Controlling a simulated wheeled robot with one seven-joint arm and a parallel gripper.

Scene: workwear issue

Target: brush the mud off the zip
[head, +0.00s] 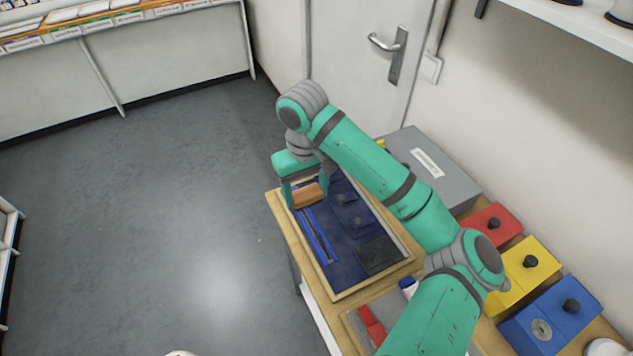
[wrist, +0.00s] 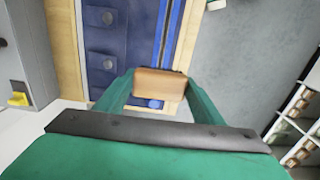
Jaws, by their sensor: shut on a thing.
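A dark navy garment (head: 352,232) with flap pockets lies flat in a wooden-rimmed tray (head: 399,268) on the bench. Its zip (head: 319,240) is a dark line between two brighter blue strips, and the zip also shows in the wrist view (wrist: 166,32). My gripper (head: 308,196) is shut on a brush (wrist: 160,83) with a wooden block, over the far end of the zip. The bristles are mostly hidden, and I cannot tell whether they touch the zip. I cannot make out mud clearly at this size.
Red (head: 489,226), yellow (head: 529,269) and blue (head: 556,313) boxes with black knobs line the wall at the right. A grey case (head: 435,172) stands behind the tray. A smaller tray with a red item (head: 371,324) is in front. The floor at left is clear.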

